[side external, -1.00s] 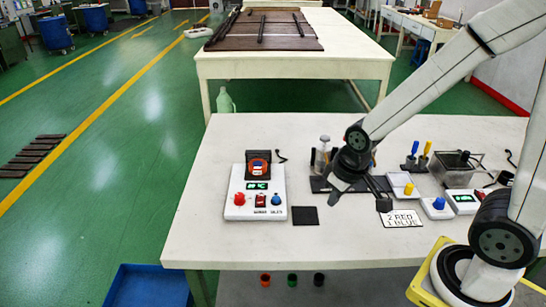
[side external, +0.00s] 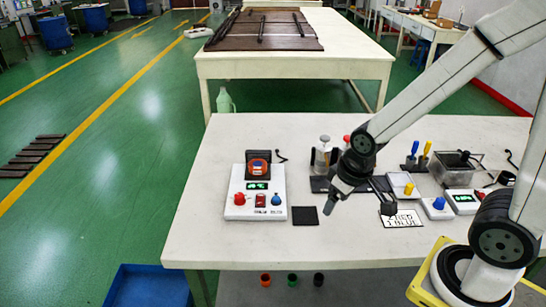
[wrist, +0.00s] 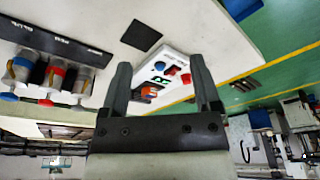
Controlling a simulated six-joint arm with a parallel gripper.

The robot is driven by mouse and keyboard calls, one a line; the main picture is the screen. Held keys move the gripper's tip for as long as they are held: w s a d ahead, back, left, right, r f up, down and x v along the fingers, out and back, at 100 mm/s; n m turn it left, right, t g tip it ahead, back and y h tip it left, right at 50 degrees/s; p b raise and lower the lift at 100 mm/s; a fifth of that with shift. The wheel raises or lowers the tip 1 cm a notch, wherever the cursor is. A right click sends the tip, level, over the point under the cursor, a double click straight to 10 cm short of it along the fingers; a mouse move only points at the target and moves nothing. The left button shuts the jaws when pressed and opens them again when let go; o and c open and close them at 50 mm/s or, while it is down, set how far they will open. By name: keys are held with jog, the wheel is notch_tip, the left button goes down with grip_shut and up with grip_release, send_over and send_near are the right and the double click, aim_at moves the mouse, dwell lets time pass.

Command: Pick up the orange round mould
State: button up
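The orange round mould (side external: 258,167) sits in a dark holder at the back of the white control box (side external: 236,211), on the left of the table. In the wrist view the mould (wrist: 149,91) shows between my fingers as a small orange patch at the box's edge, partly hidden by its dark holder. My gripper (side external: 358,209) is right of the box, above the table and well apart from the mould. Its two fingers are spread wide with nothing between them; the open gripper also shows in the wrist view (wrist: 159,68).
A black square pad (side external: 305,215) lies right of the box. Dispenser bottles (side external: 324,152) stand behind my gripper on a dark strip. A lettered card (side external: 402,219), a white tray (side external: 397,180) and a clear bin (side external: 453,172) are at the right. The table's front left is clear.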

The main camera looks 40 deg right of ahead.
jog(key=shift+o, duration=0.7)
jog(key=shift+w+d+f+n+g, duration=0.45)
jog(key=shift+w+d+f+n, duration=0.65)
jog(key=shift+w, duration=4.55)
jog(key=shift+w+d+f+n+g, duration=0.6)
jog(key=shift+w+d, duration=0.95)
jog(key=shift+w, duration=4.1)
jog(key=shift+w+d+f+n+g, duration=0.25)
jog(key=shift+w+d+f+n, duration=0.7)
jog(key=shift+w, duration=4.7)
jog(key=shift+d+r, duration=0.25)
jog(key=shift+d, duration=0.1)
jog(key=shift+f, duration=0.1)
jog(key=shift+f, duration=1.2)
